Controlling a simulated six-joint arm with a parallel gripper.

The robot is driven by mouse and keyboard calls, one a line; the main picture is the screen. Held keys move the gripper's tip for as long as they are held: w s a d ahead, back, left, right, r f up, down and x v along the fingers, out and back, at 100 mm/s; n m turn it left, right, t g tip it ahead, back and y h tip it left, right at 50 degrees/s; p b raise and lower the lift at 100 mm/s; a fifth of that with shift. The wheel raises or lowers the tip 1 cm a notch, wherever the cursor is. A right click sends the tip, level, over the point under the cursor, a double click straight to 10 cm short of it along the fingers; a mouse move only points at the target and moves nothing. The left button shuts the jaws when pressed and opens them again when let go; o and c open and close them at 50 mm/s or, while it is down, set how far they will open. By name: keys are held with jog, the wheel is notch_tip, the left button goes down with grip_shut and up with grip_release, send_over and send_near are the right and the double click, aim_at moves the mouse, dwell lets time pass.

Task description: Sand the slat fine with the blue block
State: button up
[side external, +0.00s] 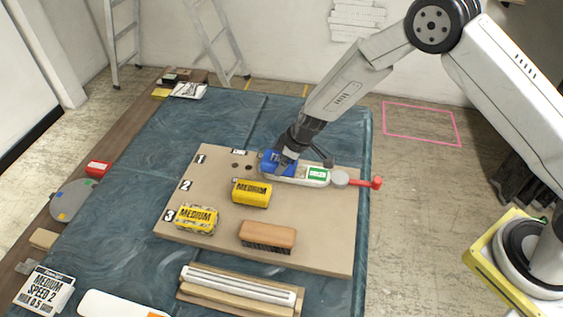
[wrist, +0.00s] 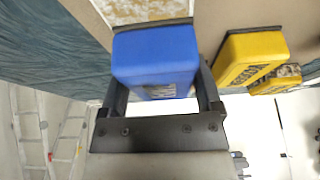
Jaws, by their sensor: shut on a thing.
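My gripper (side external: 284,160) is shut on the blue block (side external: 275,164), at the row marked 1 on the tan board. In the wrist view the blue block (wrist: 155,55) sits between the two fingers of my gripper (wrist: 160,88). I cannot tell whether its underside touches the board. A wooden piece with pale long strips (side external: 240,288), possibly the slat, lies in front of the board. The blue block is well behind it and apart from it.
The tan board (side external: 330,235) also carries a yellow block (side external: 251,193), a worn yellow block (side external: 196,219) and a wooden brush (side external: 267,235). A white tool with a green label (side external: 315,175) lies right of my gripper. A card (side external: 47,292) reads "MEDIUM SPEED 2 0.5".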

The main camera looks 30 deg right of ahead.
aim_at(271, 157)
jog(key=shift+s+d, duration=2.8)
jog(key=shift+s, duration=0.05)
jog(key=shift+w+a, duration=3.85)
jog(key=shift+a, duration=0.05)
jog(key=shift+w+a, duration=0.15)
jog(key=shift+r, duration=4.1)
